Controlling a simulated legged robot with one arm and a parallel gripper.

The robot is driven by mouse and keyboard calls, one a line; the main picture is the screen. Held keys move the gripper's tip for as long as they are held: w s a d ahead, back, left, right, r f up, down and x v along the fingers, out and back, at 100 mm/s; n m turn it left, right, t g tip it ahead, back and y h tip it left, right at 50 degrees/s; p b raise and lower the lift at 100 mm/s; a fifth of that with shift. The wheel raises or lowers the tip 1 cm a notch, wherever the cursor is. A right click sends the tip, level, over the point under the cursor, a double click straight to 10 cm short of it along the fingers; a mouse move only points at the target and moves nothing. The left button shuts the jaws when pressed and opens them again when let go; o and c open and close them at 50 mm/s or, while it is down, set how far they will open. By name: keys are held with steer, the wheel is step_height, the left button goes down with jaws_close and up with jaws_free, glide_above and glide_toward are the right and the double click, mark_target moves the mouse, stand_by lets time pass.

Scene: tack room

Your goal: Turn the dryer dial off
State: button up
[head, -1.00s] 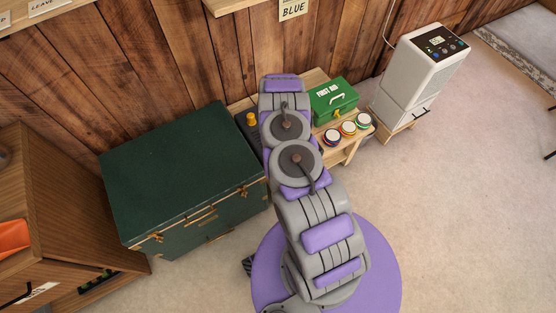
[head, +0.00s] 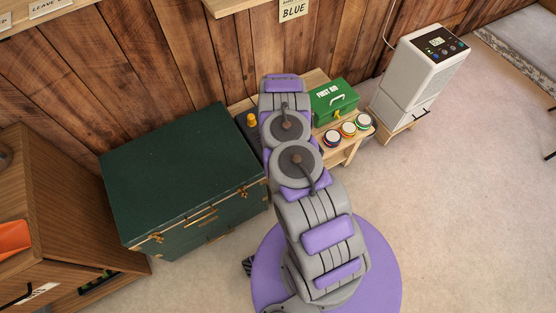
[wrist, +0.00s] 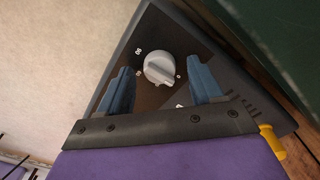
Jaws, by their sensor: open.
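The dryer dial (wrist: 159,68) is a light grey round knob with a raised grip bar, on the dark face of the dryer box (wrist: 126,48) in the wrist view. White marks are printed around it. My gripper (wrist: 158,85) is open, with one blue-grey finger on each side of the dial; I cannot tell whether either finger touches it. In the head view my arm hides the dial and the gripper. Only a dark edge of the dryer box (head: 243,122) and a yellow knob (head: 252,119) show beside the arm.
A dark green trunk (head: 180,170) stands left of the arm. A green first aid box (head: 333,100) and several colored round tins (head: 348,129) sit on a wooden bench to the right. A white appliance (head: 420,65) stands further right. Open floor lies at the right.

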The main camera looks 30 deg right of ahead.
step_height(320, 180, up, 17)
steer(key=p, duration=0.8)
steer(key=shift+p, duration=0.4)
steer(key=shift+f, duration=0.1)
steer(key=s+a+r+n, duration=0.2)
steer(key=a+r, duration=0.1)
steer(key=r, duration=0.7)
steer(key=s+a+r+n, duration=0.15)
steer(key=a+r, duration=0.25)
steer(key=r, duration=0.7)
steer(key=s+a+r+n, duration=0.1)
steer(key=s+a+r, duration=0.15)
steer(key=r, duration=0.75)
steer(key=s+a+r+n, duration=0.1)
steer(key=s+r, duration=0.4)
steer(key=s, duration=0.3)
steer(key=s+a+r+n+g, duration=0.1)
steer(key=s+a+r, duration=0.1)
steer(key=s+r, duration=0.3)
steer(key=s+a+r+n+b, duration=0.1)
steer(key=s+r, duration=0.5)
steer(key=s, duration=0.7)
steer(key=shift+s+a+n+g, duration=0.15)
steer(key=shift+a+n+g, duration=0.25)
steer(key=shift+n, duration=0.05)
